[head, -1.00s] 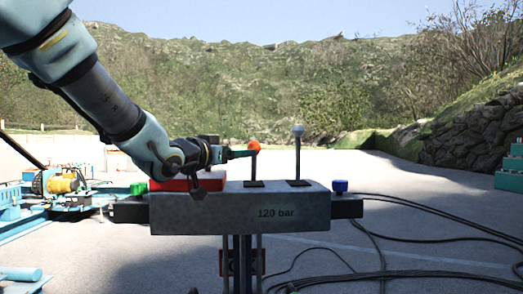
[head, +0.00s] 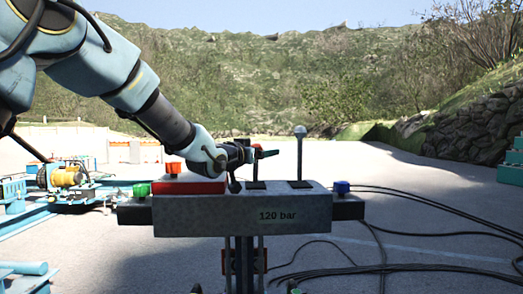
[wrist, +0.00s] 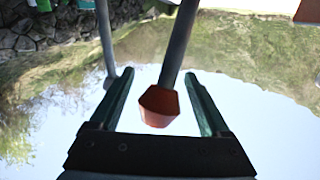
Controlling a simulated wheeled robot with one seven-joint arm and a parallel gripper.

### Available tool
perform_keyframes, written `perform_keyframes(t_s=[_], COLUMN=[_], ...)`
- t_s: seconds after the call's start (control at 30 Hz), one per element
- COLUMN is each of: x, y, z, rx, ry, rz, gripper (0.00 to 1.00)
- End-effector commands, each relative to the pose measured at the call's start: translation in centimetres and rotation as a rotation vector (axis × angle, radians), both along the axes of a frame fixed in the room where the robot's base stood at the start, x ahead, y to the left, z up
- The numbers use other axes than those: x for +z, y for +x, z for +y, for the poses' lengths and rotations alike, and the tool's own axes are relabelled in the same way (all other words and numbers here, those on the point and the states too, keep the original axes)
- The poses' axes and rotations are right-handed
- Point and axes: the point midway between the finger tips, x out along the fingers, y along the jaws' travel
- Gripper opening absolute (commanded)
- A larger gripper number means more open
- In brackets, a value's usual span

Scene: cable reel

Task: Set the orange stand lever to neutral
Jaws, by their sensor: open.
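The orange stand lever (head: 256,148) rises from the left slot on top of the grey control stand (head: 215,220). I see space on both sides of the knob. I cannot tell the lever's exact tilt.
A grey-knobbed lever (head: 299,150) stands upright to the right, close to my fingertips. A red block (head: 190,187), a green button (head: 141,190) and a blue button (head: 341,187) are on the stand. Black cables (head: 430,270) lie on the ground at right.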

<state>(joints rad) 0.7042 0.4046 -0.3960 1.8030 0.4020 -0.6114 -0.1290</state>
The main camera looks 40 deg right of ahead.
Motion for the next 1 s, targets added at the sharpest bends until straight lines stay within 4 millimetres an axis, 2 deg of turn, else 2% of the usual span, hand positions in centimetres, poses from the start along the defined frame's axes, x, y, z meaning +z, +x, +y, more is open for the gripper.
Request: perform_keyframes(t_s=[0.17, 0.87, 1.0], x=[-0.02, 0.0, 0.01], y=[0.0, 0.0, 0.01], z=[0.02, 0.05, 0.05], rx=[0.0, 0.0, 0.0], ry=[0.0, 0.0, 0.0], rz=[0.0, 0.0, 0.0], gripper=[0.79, 0.01, 0.0])
